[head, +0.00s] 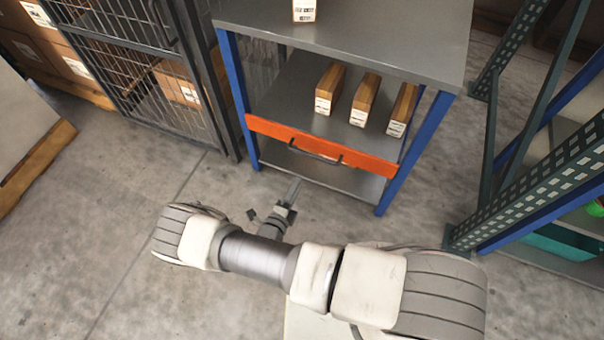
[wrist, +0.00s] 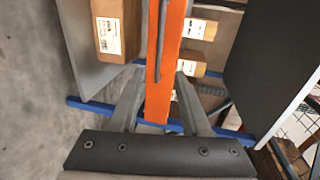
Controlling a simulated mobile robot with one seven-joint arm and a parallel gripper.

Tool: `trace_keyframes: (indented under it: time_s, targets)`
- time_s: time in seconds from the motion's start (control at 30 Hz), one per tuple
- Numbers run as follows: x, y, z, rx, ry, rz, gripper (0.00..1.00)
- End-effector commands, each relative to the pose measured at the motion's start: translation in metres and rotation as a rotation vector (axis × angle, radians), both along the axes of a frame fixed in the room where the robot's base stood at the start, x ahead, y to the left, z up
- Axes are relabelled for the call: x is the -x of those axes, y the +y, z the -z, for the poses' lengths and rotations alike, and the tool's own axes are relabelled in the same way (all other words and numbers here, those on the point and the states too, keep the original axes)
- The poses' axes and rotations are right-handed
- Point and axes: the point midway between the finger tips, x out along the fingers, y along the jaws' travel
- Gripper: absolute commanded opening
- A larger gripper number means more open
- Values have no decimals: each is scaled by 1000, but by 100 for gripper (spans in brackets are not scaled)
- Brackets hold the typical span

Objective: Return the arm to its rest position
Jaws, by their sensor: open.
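My arm stretches across the lower part of the head view. My gripper (head: 291,192) is small there, partly hidden by my own wrist, in front of and below the orange front panel of a grey and blue shelf unit. In the wrist view my gripper (wrist: 160,88) shows two fingers spread apart, with nothing held between them. The orange panel (wrist: 167,60) with its dark handle bar lies beyond the gap between the fingers. I cannot tell the exact distance to it.
The shelf unit (head: 390,35) has one carton (head: 304,10) on top and several long cartons on its middle shelf. A wire cage (head: 130,50) stands left, a green perforated rack (head: 540,190) right. The concrete floor at left (head: 110,200) is clear.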

Motion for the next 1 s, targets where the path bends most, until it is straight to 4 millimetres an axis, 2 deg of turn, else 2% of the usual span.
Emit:
trace_keyframes:
  time_s: [0.2,0.77,0.87,1.0]
  targets:
    - [13,5,-3,-1,1,-1,47]
    - [13,5,-3,-3,0,3,47]
    - [10,6,-11,-33,-9,34,47]
    - [-1,7,-40,-158,-48,165,47]
